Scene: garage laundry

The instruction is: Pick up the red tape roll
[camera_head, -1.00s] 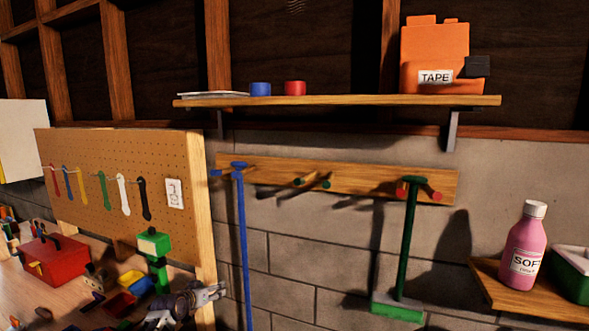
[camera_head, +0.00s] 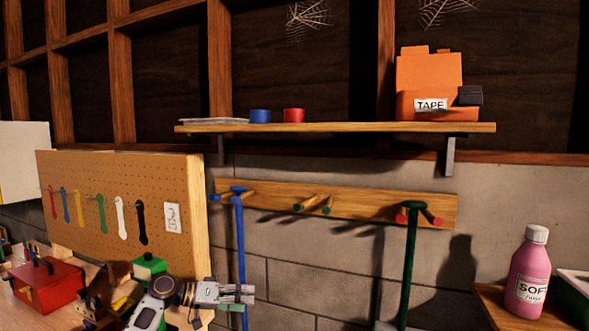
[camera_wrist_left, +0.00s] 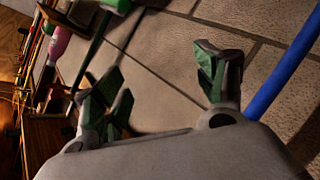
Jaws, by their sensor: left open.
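The red tape roll (camera_head: 294,115) sits on the wooden wall shelf (camera_head: 350,128), just right of the blue tape roll (camera_head: 260,116). My left gripper (camera_head: 240,294) is low in the head view, well below the shelf and in front of the blue-handled tool. In the left wrist view my left gripper (camera_wrist_left: 160,95) has its fingers spread apart, with only the wall between them. The red roll does not show in the left wrist view. My right gripper is in neither view.
An orange box labelled TAPE (camera_head: 430,88) with a black roll stands on the shelf's right part. A flat pale item (camera_head: 213,121) lies at its left end. Below hang a blue pole (camera_head: 239,240) and a green pole (camera_head: 411,260). A pegboard (camera_head: 120,205) stands left.

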